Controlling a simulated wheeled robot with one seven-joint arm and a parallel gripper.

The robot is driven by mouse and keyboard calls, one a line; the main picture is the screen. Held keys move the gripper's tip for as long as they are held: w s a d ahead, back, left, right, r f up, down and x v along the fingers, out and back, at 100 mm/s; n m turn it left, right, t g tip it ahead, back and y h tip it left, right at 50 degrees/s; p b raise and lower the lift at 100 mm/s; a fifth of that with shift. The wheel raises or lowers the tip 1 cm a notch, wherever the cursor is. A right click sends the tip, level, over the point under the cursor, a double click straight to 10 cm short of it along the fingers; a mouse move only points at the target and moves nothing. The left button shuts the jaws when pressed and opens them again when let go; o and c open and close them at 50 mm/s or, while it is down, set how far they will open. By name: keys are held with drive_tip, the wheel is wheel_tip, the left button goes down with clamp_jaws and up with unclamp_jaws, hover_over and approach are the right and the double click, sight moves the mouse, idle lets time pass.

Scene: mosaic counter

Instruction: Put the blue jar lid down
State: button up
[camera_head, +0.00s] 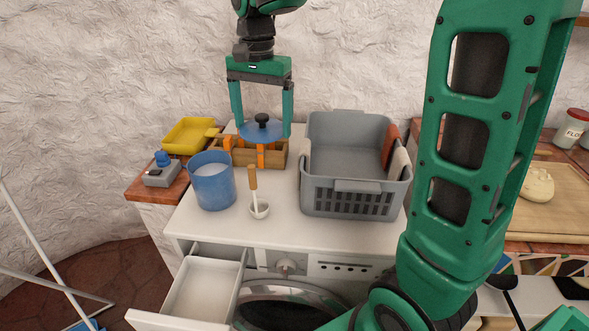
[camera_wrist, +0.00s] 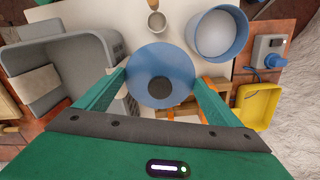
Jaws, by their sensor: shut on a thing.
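The blue jar lid (camera_head: 261,134) is round with a black knob on top. My gripper (camera_head: 263,129) is shut on it, one finger on each side of its rim. In the wrist view the lid (camera_wrist: 150,62) lies flat between the fingers. It shows in front of and above a wooden box (camera_head: 278,152) with orange pieces; whether it touches the box is unclear. A blue jar (camera_head: 213,188) stands open and upright on the white top, in front of and left of the lid.
A grey basket (camera_head: 345,198) stands right of the lid. A white ladle or scoop with a wooden handle (camera_head: 253,178) stands near the jar. A yellow tray (camera_head: 188,136) and a grey switch box (camera_head: 162,174) sit left. The white top (camera_head: 270,228) is bare at the front.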

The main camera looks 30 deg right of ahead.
sight(266, 190)
drive_tip(key=shift+a, duration=0.15)
wheel_tip(266, 190, down, 18)
drive_tip(key=shift+f, duration=0.1)
idle(0.5)
drive_tip(key=o, duration=0.9)
wheel_tip(266, 190, up, 12)
drive_tip(key=shift+r, duration=0.15)
idle(0.3)
